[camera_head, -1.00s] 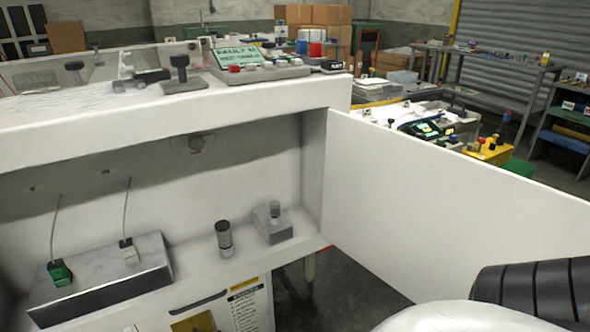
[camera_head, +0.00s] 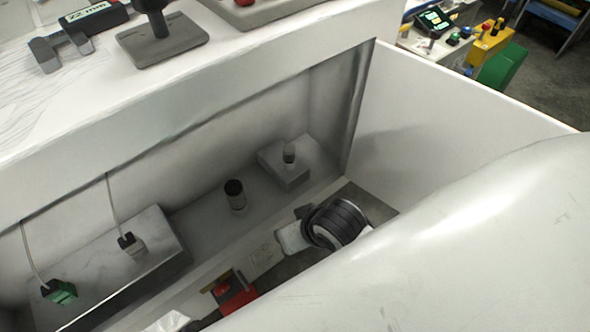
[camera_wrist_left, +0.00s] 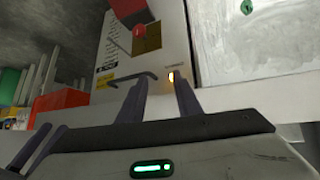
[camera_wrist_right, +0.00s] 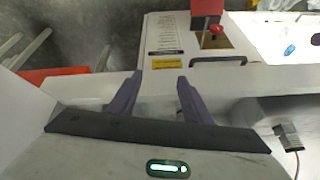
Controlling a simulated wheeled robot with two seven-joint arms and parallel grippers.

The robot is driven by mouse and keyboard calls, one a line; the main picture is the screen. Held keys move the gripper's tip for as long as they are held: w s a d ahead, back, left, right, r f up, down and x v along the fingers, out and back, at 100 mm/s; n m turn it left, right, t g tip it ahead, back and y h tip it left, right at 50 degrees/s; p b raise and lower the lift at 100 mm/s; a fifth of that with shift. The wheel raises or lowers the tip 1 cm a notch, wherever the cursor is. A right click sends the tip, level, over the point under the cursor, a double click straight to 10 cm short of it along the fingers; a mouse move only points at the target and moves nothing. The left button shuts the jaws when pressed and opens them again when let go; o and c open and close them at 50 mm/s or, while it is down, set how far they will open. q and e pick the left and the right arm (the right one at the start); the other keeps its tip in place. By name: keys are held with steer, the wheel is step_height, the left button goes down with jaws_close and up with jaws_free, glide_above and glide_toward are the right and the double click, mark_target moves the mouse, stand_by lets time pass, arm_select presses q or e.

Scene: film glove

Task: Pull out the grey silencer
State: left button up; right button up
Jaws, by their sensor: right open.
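My left gripper (camera_wrist_left: 163,88) is open and empty, facing the cabinet front.
A grey metal block (camera_head: 115,262) with a green plug (camera_head: 60,291) and a pale plug (camera_head: 131,243) on cables fills the compartment's left. A white panel (camera_head: 440,115) bounds the right side. A red-knobbed switch (camera_wrist_right: 213,30) and a handle (camera_wrist_right: 218,61) are on the cabinet front.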

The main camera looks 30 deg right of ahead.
steer(key=w+d+r+m+g+h+p, duration=0.15)
steer(key=w+r+m, duration=0.25)
steer(key=r, duration=0.5)
steer(key=h, duration=0.1)
glide_toward(288, 146)
steer(key=x, duration=0.5)
steer(key=shift+s+f+p, duration=0.2)
steer(key=shift+f+p, duration=0.15)
steer(key=shift+p, duration=0.05)
steer(key=shift+w+d+f, duration=0.1)
steer(key=shift+w+f, duration=0.1)
steer(key=shift+f, duration=0.4)
arm_select(q)
steer(key=shift+a+r, duration=0.2)
steer(key=shift+r, duration=0.55)
steer(key=shift+a+r, duration=0.15)
steer(key=shift+r, duration=0.6)
arm_select(e)
steer(key=shift+x, duration=0.9)
jaws_close()
arm_select(q)
steer(key=shift+w, duration=0.1)
arm_select(e)
steer(key=shift+r, duration=0.6)
